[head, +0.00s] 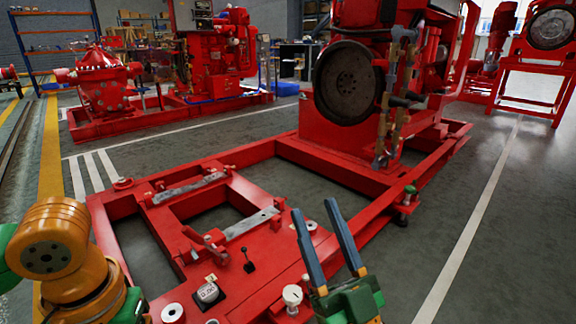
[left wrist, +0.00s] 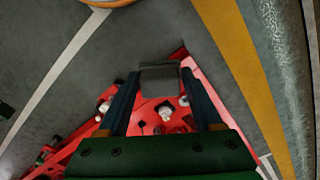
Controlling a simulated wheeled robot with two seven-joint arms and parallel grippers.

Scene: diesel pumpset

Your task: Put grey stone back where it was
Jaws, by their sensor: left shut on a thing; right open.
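The grey stone (left wrist: 160,80) is a dark grey block in the left wrist view. My left gripper (left wrist: 161,74) is shut on it, with one blue finger at each side. Behind the stone in that view lies part of the red base frame. In the head view my orange left arm comes in at the lower left, and the stone does not show there. My right gripper (head: 314,206) is open and empty, its blue fingers pointing up the picture over the near edge of the red base frame (head: 262,150).
The frame's near end carries a dark gauge with a white label (head: 208,294), a white knob (head: 292,296), a small black lever (head: 248,262) and grey metal bars (head: 252,224). A red engine with a black flywheel (head: 348,82) stands farther back. Grey floor is clear at right.

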